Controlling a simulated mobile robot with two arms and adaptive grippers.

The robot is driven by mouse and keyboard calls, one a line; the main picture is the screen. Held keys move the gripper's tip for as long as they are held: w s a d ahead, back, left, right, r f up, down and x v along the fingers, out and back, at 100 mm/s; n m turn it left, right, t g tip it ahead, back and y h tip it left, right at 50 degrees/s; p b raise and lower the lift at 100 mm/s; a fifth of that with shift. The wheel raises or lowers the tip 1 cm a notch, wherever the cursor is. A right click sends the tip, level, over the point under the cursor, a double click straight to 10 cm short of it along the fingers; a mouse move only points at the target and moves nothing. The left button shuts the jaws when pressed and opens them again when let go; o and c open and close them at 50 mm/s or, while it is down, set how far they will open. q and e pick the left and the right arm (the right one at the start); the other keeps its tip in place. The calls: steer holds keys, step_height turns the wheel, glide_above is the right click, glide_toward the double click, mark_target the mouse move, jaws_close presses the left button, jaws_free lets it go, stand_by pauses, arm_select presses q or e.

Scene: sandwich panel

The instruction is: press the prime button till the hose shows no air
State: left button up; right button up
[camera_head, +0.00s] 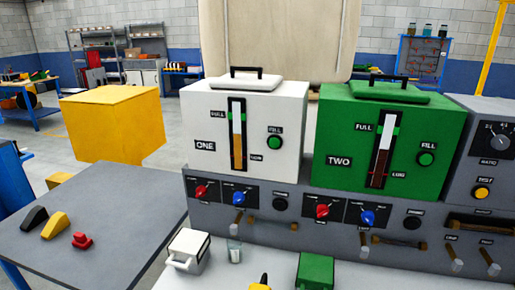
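A grey panel (230,222) holds two tanks. Short brown hose pieces (400,242) with fittings run along the lower panel; air inside cannot be made out. Neither of my grippers is in view.
Red knobs (322,211) and blue knobs (368,217) sit beside the buttons. A white can (187,250), a clear cup (234,251) and a green box (316,271) stand before the panel. A grey side table (100,225) holds black, yellow and red nozzle-like pieces.

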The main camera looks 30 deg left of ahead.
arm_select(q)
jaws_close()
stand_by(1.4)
